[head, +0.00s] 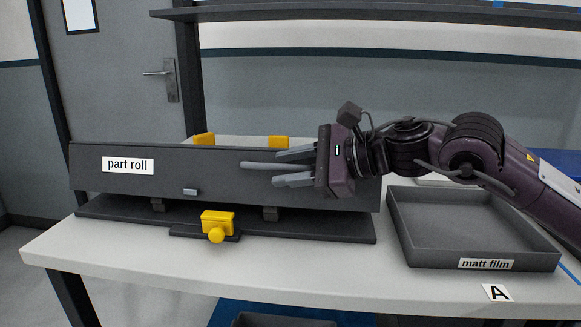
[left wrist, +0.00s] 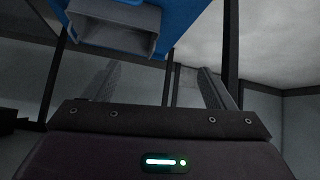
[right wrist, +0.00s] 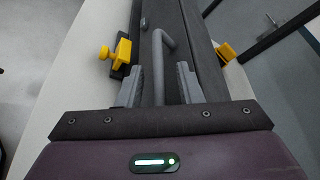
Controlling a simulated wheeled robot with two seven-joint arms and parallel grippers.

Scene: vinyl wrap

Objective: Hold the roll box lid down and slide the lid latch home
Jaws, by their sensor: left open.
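The dark roll box (head: 225,190), labelled "part roll", lies long across the table. I cannot tell whether its lid is fully down. A grey bent bar handle (head: 258,165) stands out at its right half. The yellow latch (head: 217,218) with a round knob sits on a short dark rail at the box's front; it also shows in the right wrist view (right wrist: 121,52). My right gripper (head: 282,168) is open, its fingers either side of the handle (right wrist: 158,70) with gaps showing. My left gripper (left wrist: 158,85) is open and empty, outside the head view.
A dark tray (head: 470,225) labelled "matt film" stands right of the box. Two yellow blocks (head: 278,142) show behind the box. A shelf (head: 350,14) spans above the table (head: 300,275). The front strip of tabletop is clear. A blue surface and grey bin (left wrist: 115,22) show in the left wrist view.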

